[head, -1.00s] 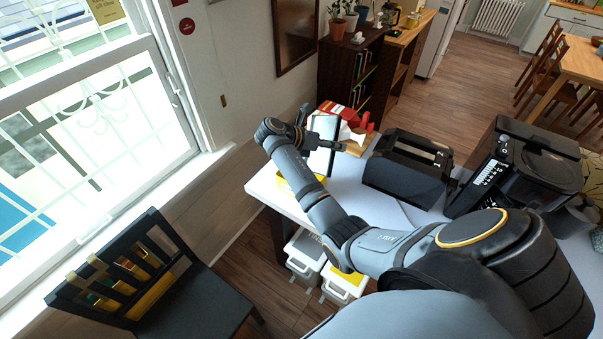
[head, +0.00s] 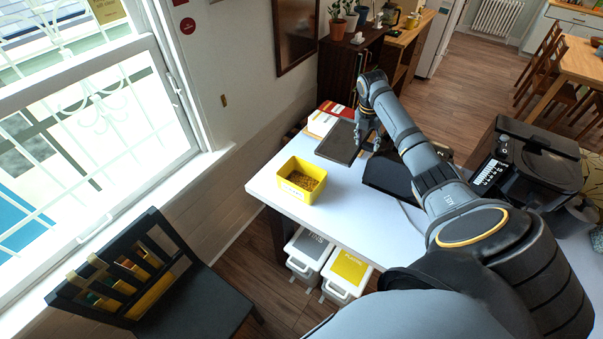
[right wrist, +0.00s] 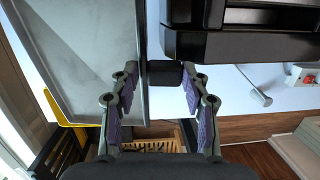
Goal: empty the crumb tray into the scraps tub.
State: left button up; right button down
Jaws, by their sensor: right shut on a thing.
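The crumb tray (head: 340,143) is a flat dark pan with a raised rim. My right gripper (head: 368,141) is shut on its small black handle (right wrist: 165,74), which sits between the fingers in the right wrist view. The tray is held above the far part of the table, beyond and right of the tub. Its grey inner face (right wrist: 85,50) looks bare in the right wrist view. The scraps tub (head: 290,186) is a yellow open box near the table's left edge, with brown crumbs in it. My left gripper is not in view.
A black toaster (head: 388,178) stands just right of the tray, partly hidden by my arm. A black appliance (head: 500,172) is farther right. A red and white box (head: 325,118) lies behind the tray. The white table (head: 330,215) is clear around the tub.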

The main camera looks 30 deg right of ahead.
jog(key=shift+d, duration=0.1)
jog(key=r, duration=0.1)
jog(key=d+r+y, duration=0.1)
jog(key=r, duration=0.1)
jog(key=d+r+y, duration=0.1)
jog(key=r, duration=0.1)
jog(key=shift+s, duration=0.1)
jog(key=shift+f, duration=0.2)
dwell(0.9)
